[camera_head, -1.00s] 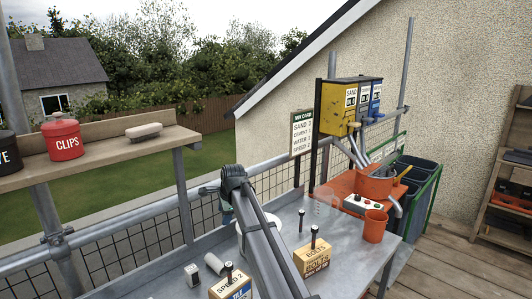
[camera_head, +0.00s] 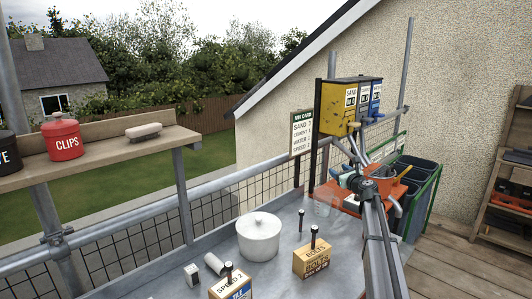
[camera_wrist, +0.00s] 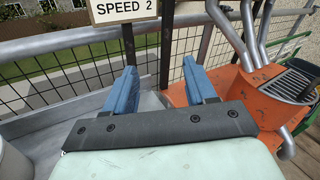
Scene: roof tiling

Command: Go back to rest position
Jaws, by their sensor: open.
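My gripper shows in the wrist view (camera_wrist: 162,92) with its two blue fingers apart and nothing between them. It points over the bench toward the railing, left of the orange mixing station (camera_wrist: 265,95). In the head view my arm reaches from the lower right toward the orange station (camera_head: 335,192). It hides part of that station, including the area in front of the orange bucket (camera_head: 378,183). The gripper's fingers are too small to make out in the head view.
A mix card (camera_head: 301,134) and dispensers (camera_head: 350,103) stand behind. A shelf (camera_head: 90,155) holds a red clips tin (camera_head: 63,138).

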